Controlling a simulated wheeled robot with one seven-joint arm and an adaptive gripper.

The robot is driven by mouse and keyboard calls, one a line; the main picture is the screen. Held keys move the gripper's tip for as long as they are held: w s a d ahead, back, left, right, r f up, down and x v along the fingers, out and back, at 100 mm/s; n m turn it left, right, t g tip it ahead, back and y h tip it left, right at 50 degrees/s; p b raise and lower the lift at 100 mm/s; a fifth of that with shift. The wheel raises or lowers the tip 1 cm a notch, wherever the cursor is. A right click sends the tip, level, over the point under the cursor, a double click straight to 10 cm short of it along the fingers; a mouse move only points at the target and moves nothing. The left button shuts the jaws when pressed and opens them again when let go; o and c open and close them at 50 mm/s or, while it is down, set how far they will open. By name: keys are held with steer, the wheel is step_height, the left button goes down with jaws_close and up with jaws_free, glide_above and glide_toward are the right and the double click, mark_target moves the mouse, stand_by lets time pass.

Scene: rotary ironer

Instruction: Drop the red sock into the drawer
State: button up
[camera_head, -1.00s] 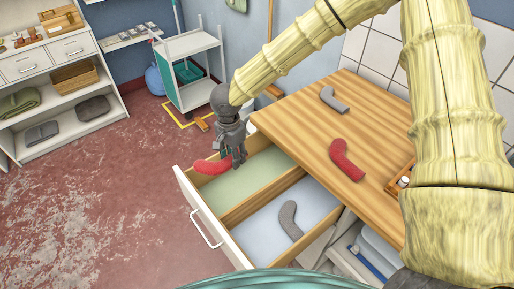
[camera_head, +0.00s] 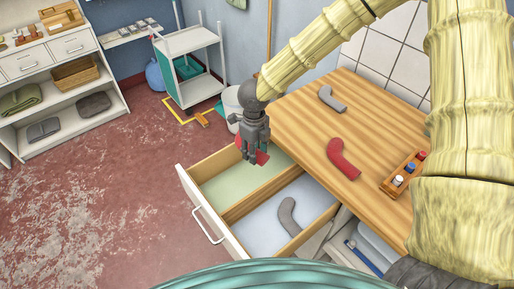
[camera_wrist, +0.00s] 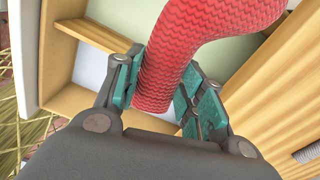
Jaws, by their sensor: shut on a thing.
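My gripper (camera_head: 252,160) is shut on a red sock (camera_wrist: 185,55), with teal finger pads on either side of it in the wrist view. In the head view the held sock (camera_head: 262,158) is mostly hidden behind my gripper, over the far end of the green-lined compartment (camera_head: 222,183) of the open drawer (camera_head: 206,215). A wooden divider separates this from a pale blue compartment, where a grey sock (camera_head: 288,216) lies. A second red sock (camera_head: 342,158) lies on the wooden tabletop (camera_head: 300,120).
Another grey sock (camera_head: 331,98) and a wooden rack of small bottles (camera_head: 404,174) are on the tabletop. The table edge is close beside my gripper. A white bucket (camera_head: 233,100) and a trolley (camera_head: 190,65) stand behind. The floor at left is clear.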

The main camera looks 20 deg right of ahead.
steer(key=shift+s+d+r+m, duration=0.1)
steer(key=shift+d+m, duration=0.15)
steer(key=shift+m, duration=0.45)
step_height(320, 180, down, 6)
steer(key=b, duration=0.5)
steer(key=shift+b, duration=0.3)
steer(key=o, duration=0.9)
steer(key=shift+r, duration=0.1)
step_height(320, 180, up, 12)
steer(key=shift+f, duration=0.1)
